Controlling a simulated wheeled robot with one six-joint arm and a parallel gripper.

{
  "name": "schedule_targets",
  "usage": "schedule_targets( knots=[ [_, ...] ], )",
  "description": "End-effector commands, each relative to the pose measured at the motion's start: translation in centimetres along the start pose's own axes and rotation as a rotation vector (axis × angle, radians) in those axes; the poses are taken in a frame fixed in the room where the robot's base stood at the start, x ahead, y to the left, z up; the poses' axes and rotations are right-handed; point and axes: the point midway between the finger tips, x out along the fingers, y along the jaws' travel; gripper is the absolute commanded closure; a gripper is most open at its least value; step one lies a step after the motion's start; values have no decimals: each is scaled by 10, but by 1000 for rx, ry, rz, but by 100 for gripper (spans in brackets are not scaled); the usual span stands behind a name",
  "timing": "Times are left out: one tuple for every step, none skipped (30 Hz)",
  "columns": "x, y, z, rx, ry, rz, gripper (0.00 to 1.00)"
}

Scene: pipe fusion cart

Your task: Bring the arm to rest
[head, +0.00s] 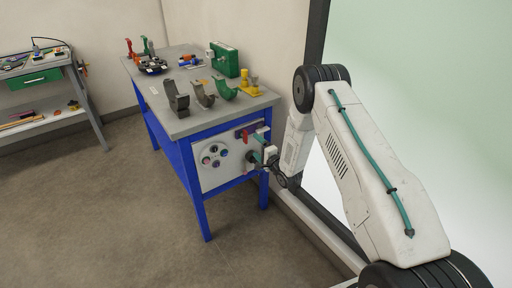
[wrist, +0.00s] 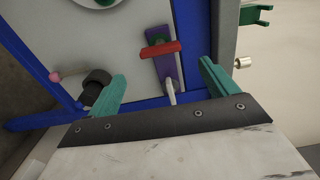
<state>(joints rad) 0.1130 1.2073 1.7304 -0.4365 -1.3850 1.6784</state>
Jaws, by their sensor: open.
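My arm reaches in from the right in the head view, its white links bent down toward the end panel of the blue cart. My gripper (head: 256,147) is close to that panel. In the wrist view my gripper (wrist: 160,86) has its two teal fingers spread wide, with nothing held between them. A red handle (wrist: 160,49) on a purple plate (wrist: 166,72) is on the panel, just beyond and between the fingertips.
The blue cart (head: 186,165) has a grey top (head: 187,122) with grey and green clamp shells, a green box (head: 224,60) and a yellow part (head: 250,88). Its end panel has a round dial plate (head: 214,154). A workbench (head: 50,104) stands far left. The floor (head: 110,215) before the cart is clear.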

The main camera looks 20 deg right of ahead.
Motion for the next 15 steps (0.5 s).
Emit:
schedule_targets(
  knots=[
    [0,0,0,0,0,0,15],
    [0,0,0,0,0,0,15],
    [0,0,0,0,0,0,15],
    [0,0,0,0,0,0,15],
    [0,0,0,0,0,0,15],
    [0,0,0,0,0,0,15],
    [0,0,0,-1,0,1,15],
    [0,0,0,-5,0,1,15],
    [0,0,0,-20,1,2,15],
    [0,3,0,-39,2,13,15],
    [0,8,-1,-65,3,36,15],
    [0,16,-2,-106,8,79,15],
    [-2,25,-4,-138,12,121,15],
    [-6,36,-5,-171,16,173,15],
    [-13,53,-6,-217,17,253,15]
  ],
)
